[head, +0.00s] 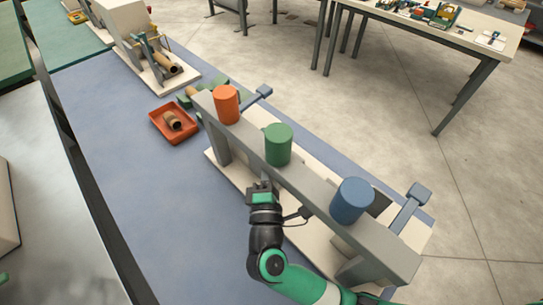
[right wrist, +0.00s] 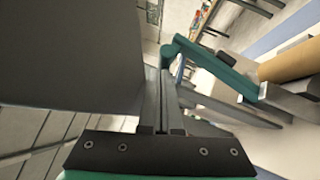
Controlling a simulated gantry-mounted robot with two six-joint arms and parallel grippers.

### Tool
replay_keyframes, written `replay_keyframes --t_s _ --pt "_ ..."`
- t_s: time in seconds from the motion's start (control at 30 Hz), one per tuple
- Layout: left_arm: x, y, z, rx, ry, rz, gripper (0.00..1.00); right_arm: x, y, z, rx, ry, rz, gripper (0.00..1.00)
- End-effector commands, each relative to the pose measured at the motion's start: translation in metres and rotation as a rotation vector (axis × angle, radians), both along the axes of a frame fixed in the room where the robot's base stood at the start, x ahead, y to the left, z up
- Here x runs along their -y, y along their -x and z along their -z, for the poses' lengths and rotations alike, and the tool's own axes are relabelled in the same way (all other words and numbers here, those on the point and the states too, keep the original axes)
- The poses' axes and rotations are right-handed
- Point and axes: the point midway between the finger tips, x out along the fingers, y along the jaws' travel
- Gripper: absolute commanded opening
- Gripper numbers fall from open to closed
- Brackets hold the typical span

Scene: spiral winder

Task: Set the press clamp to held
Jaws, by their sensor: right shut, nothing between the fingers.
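My right gripper (head: 262,187) is beside the near side of the long grey beam (head: 310,183) in the head view, below the green cylinder. In the right wrist view its two fingers (right wrist: 160,100) are together and nothing shows between them. A green bar (right wrist: 215,68) crosses to the right of the fingers, apart from them, near a brown tube (right wrist: 290,62). Blue-grey levers with square heads stick out behind the beam, one at the far end (head: 263,92) and one at the near end (head: 417,194). I cannot tell which part is the press clamp. My left gripper is not in view.
Orange (head: 226,104), green (head: 278,145) and blue (head: 352,201) cylinders stand on the beam. A red tray (head: 171,138) holds a brown roll. Another machine (head: 150,62) stands farther back. The blue mat (head: 140,205) left of the gripper is clear.

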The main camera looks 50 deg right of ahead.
Motion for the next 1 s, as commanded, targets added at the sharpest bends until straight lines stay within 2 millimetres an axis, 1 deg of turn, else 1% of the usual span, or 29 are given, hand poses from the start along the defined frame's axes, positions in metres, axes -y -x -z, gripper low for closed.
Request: replay_keyframes --t_s 0.17,0.27,0.37,0.5,0.53,0.6,0.8,0.9,1.0 --pt "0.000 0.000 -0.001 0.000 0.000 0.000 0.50 0.000 0.000 0.000 0.000 0.000 0.001 0.00" --pt "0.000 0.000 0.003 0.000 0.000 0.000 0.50 -0.002 0.000 0.001 0.001 -0.001 0.000 0.00" --pt "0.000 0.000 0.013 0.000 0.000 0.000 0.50 -0.012 0.000 0.007 0.003 -0.001 0.001 0.00" --pt "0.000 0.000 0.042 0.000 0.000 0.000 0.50 -0.038 0.000 0.018 0.004 -0.003 0.006 0.00" --pt "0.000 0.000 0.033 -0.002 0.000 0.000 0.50 -0.044 0.006 0.011 0.001 -0.001 0.005 0.00" --pt "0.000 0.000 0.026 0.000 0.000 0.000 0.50 -0.058 0.020 0.011 -0.001 0.000 0.005 0.00" --pt "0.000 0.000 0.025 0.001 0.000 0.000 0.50 -0.093 0.052 0.018 -0.001 0.000 0.007 0.00" --pt "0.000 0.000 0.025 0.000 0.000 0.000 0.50 -0.103 0.062 0.020 0.000 0.000 0.008 0.00" --pt "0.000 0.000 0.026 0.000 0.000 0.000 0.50 -0.107 0.067 0.021 0.000 -0.001 0.012 0.00"
